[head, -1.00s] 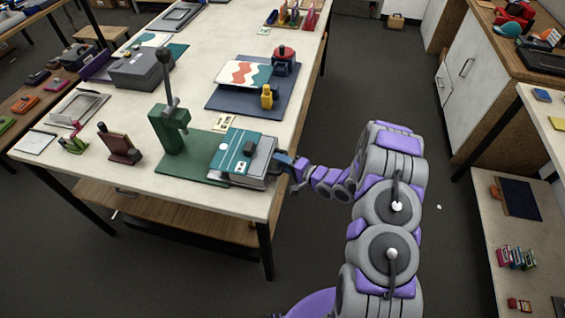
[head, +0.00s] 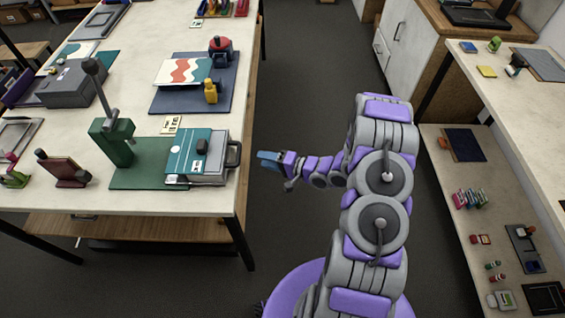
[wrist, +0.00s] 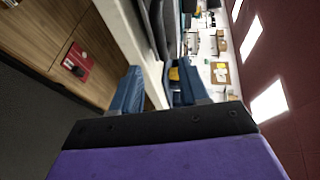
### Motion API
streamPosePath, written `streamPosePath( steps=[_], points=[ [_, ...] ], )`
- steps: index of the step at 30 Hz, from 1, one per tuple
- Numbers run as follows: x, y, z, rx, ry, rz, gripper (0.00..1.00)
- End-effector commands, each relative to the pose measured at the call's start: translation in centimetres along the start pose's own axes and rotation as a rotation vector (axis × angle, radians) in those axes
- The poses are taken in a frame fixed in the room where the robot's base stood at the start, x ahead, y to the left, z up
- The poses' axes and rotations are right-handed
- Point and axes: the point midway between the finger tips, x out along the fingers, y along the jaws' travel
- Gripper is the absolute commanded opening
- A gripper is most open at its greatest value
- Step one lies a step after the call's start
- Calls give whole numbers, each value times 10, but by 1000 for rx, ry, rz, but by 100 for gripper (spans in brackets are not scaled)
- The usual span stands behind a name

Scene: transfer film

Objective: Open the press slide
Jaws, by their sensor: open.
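The green press (head: 114,148) with its raised grey lever stands near the front right corner of the pale table. Its slide (head: 206,164), a pale block with a teal printed top and a dark knob, lies right of the column. A dark loop handle (head: 234,153) sticks out from the slide's right end by the table edge. My gripper (head: 270,160) is open and empty, just right of the handle and apart from it, beyond the table edge. In the wrist view my blue fingers (wrist: 157,92) are spread, with grey loop-like parts ahead of the gap.
A blue board (head: 195,98) with a wavy-pattern sheet, yellow piece and red-topped device lies behind the press. A dark red stand (head: 68,168) is left of it. A shelf unit (head: 480,200) stands right. Open floor lies between.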

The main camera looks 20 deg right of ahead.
Motion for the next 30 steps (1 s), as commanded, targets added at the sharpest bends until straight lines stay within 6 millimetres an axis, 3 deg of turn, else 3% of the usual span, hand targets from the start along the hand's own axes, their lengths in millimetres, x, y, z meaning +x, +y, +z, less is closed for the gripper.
streamPosePath(
  steps=[6, 12, 30],
  points=[
    [-34, 0, -1, 3, 3, 1, 44],
    [-51, 1, 0, 2, 0, 2, 44],
    [-56, 1, 0, 1, -1, 2, 44]
  ],
)
